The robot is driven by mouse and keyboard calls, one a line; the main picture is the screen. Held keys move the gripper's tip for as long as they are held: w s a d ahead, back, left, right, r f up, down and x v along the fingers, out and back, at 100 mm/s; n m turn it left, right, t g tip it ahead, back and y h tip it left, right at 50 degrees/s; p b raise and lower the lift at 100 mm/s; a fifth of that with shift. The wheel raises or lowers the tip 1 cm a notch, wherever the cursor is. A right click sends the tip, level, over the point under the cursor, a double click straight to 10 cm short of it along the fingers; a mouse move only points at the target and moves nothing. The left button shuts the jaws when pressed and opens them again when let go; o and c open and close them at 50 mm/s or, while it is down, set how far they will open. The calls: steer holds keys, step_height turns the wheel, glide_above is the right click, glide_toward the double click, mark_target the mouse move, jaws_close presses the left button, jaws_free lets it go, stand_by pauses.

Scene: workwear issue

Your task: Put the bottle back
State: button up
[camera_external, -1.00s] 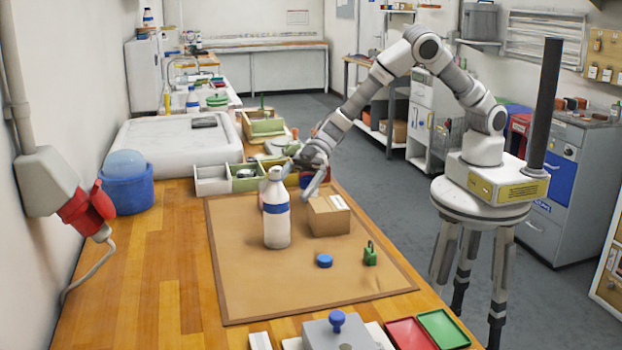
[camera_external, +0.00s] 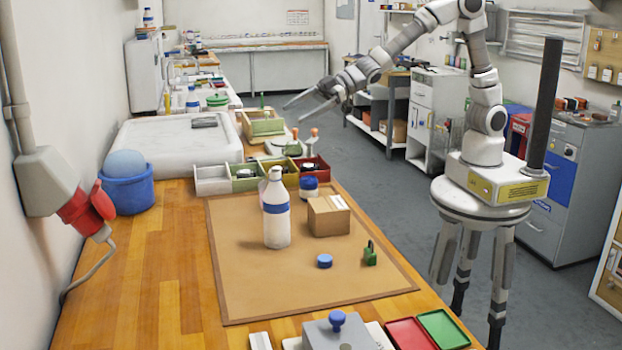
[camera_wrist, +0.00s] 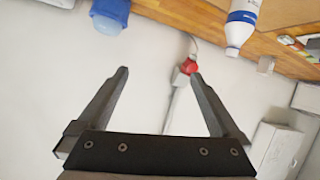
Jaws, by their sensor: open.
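A white bottle (camera_external: 277,228) with a blue band stands upright on the brown mat (camera_external: 240,295). It also shows in the wrist view (camera_wrist: 236,33), inverted by the camera's angle, at the top right. Something pale partly shows behind its left side; I cannot tell what. My gripper (camera_external: 294,112) is open and empty, raised above the far end of the bench, well behind and above the bottle, touching nothing. In the wrist view, nothing is held between its fingers (camera_wrist: 159,74).
A cardboard box (camera_external: 329,220), a blue-and-white jar (camera_external: 309,188), a blue cap (camera_external: 324,261) and a green item (camera_external: 370,257) are near the bottle. Small bins (camera_external: 212,186) line the mat's far edge. A blue bucket (camera_external: 128,192) stands left. The bench's left side is mostly clear.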

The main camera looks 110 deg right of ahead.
steer(key=s+d+r+m+g+h, duration=0.1)
steer(key=s+d+r+m+h, duration=0.1)
steer(key=s, duration=0.5)
steer(key=s+d+r+m+g+h, duration=0.1)
steer(key=s+d+r, duration=0.15)
steer(key=s, duration=0.45)
steer(key=s+a+f+g, duration=0.1)
steer(key=s+a+g, duration=0.1)
steer(key=s, duration=0.9)
steer(key=s+a+f+m+g+y, duration=0.1)
steer(key=s+a+f+g, duration=0.1)
steer(key=s, duration=1)
steer(key=shift+a+f+g, duration=0.25)
steer(key=shift+a+g, duration=0.45)
steer(key=shift+a, duration=0.05)
